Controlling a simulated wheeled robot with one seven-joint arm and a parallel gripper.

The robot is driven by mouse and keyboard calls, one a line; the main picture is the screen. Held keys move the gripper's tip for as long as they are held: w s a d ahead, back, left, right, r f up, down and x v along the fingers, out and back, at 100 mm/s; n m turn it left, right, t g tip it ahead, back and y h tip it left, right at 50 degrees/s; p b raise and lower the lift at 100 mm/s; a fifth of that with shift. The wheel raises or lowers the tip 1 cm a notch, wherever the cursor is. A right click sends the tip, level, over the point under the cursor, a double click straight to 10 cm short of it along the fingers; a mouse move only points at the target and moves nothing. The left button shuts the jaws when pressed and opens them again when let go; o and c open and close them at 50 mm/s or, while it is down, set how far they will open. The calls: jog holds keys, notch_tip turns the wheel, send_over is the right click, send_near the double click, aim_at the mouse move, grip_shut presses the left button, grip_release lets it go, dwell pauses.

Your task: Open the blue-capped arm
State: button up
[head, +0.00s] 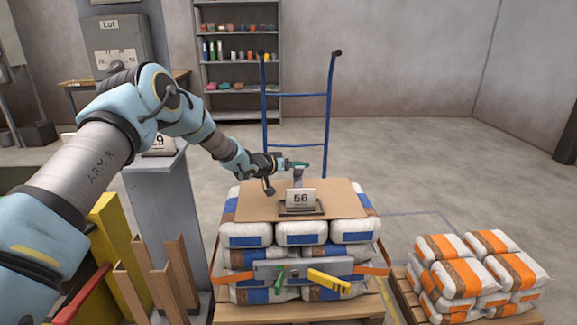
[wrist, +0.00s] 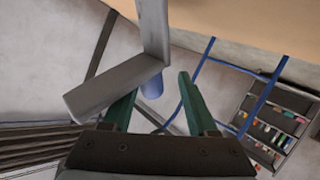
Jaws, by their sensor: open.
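In the wrist view a grey metal arm (wrist: 115,88) with a bend in it crosses in front of my gripper (wrist: 160,84). A blue cap (wrist: 152,88) shows just below the bend, between my two green fingers. The fingers are open, and the grey arm hides part of the left one. I cannot tell whether either finger touches the cap. In the head view my gripper (head: 300,163) is above the cardboard sheet on the bag stack, beside a small grey upright piece (head: 298,176) behind the "56" sign. The blue cap cannot be made out there.
The "56" sign (head: 300,198) stands on the cardboard (head: 245,203) over white-and-blue bags. A grey plate with green and yellow handles (head: 328,281) is strapped to the stack's front. A blue hand truck (head: 328,110) stands behind. Orange-striped bags (head: 470,262) sit at right.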

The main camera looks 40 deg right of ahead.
jog(key=b+v, duration=0.1)
jog(key=v, duration=0.9)
jog(key=shift+a, duration=0.35)
jog(key=shift+w+r, duration=0.1)
jog(key=shift+w, duration=0.05)
